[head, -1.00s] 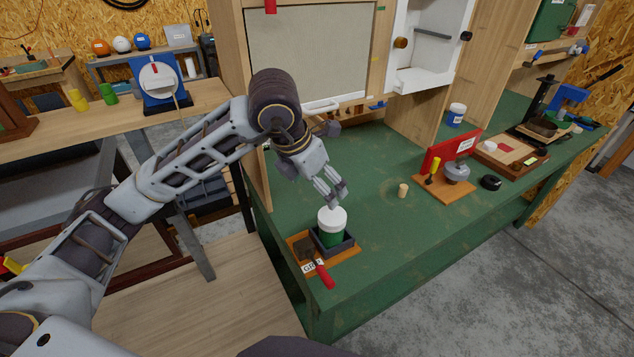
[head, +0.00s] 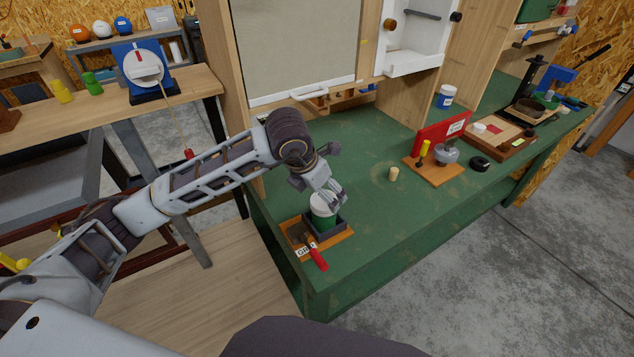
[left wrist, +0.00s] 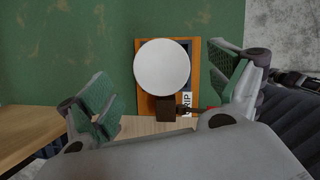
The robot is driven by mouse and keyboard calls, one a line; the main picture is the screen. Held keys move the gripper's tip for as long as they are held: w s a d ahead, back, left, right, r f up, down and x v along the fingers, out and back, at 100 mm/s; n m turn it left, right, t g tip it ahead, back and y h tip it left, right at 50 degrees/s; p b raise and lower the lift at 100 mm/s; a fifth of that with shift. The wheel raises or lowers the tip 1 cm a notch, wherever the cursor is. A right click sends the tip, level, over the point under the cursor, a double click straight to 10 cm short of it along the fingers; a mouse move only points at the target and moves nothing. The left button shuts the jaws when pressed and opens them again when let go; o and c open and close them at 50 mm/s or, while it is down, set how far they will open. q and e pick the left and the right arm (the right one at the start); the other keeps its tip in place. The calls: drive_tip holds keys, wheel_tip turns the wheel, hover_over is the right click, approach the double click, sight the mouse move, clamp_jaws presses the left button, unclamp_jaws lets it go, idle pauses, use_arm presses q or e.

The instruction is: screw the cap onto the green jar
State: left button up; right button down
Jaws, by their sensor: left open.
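The green jar (head: 323,221) stands upright in a dark square holder on an orange-brown board (head: 296,236) at the bench's near left corner. The white cap (head: 321,201) sits on top of the jar; whether its thread is engaged cannot be told. In the left wrist view the cap (left wrist: 162,67) is a round white disc that hides the jar below. My left gripper (head: 336,199) is just above and beside the cap in the head view. Its green-padded fingers (left wrist: 166,92) are wide apart, with nothing between them gripped. My right gripper is not in view.
A small wooden peg (head: 393,174) stands farther right on the green bench top (head: 350,150). A second board (head: 434,171) holds a red panel and a yellow-handled tool. The bench between them is mostly clear.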

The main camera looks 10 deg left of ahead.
sight(324, 202)
use_arm(q)
drive_tip(key=shift+x, duration=1.65)
drive_tip(key=shift+c, duration=0.3)
drive_tip(key=c, duration=1.1)
drive_tip(key=shift+m+h+b, duration=0.4)
drive_tip(key=shift+m+b, duration=0.45)
drive_tip(key=shift+m, duration=0.25)
drive_tip(key=shift+m+g, duration=0.3)
drive_tip(key=shift+b, duration=0.35)
